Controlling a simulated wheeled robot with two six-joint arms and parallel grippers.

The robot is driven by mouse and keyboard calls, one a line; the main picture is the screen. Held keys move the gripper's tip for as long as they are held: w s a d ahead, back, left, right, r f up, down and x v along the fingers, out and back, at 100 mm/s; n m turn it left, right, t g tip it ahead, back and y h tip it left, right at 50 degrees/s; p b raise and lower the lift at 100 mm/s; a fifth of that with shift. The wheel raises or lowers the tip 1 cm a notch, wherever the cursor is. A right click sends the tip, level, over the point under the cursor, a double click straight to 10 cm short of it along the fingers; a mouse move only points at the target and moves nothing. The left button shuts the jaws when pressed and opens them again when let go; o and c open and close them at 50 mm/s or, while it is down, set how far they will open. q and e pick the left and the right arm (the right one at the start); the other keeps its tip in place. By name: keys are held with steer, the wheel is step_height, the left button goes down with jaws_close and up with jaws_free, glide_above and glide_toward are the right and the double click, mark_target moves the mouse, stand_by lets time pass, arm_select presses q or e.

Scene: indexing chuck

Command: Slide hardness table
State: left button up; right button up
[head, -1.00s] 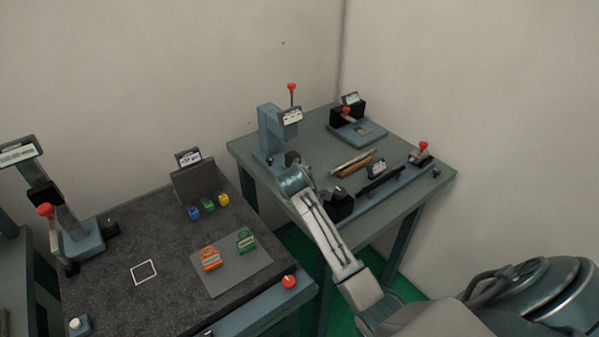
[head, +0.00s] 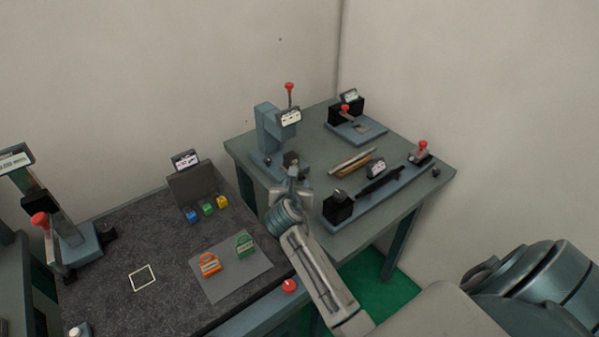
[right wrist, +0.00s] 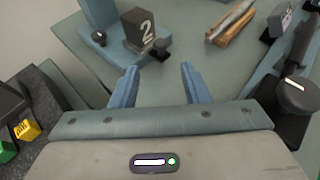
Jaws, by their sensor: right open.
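The blue-grey hardness tester (head: 268,130) with a red-knobbed lever stands at the left back of the right-hand table. At its foot is a small dark block (head: 291,158). In the right wrist view this block shows a "2" (right wrist: 140,30) on a blue-grey base, with a small black knob (right wrist: 160,49) in front of it. My right gripper (right wrist: 158,70) is open and empty, its blue fingers apart and pointing toward the block and knob. In the head view my right gripper (head: 292,182) is just in front of the tester. My left gripper is not in view.
To the right lie rods on a wooden rest (head: 352,163) and a long blue-grey rail fixture (head: 378,188). Another red-knobbed fixture (head: 357,126) stands at the back. The left bench has a grey mat (head: 225,283) with orange and green pieces.

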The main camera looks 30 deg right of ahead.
mark_target(300, 174)
steer(key=p+x, duration=0.1)
steer(key=x, duration=0.6)
steer(key=shift+w+d+f, duration=0.15)
steer(key=shift+w+d, duration=0.05)
steer(key=shift+w+d+f+p, duration=0.25)
steer(key=shift+w+d+p, duration=0.05)
steer(key=shift+w+d, duration=0.15)
jaws_close()
steer(key=shift+w+a+b, duration=0.2)
steer(key=shift+w+b, duration=0.15)
steer(key=shift+w, duration=1.75)
steer(key=shift+r, duration=0.1)
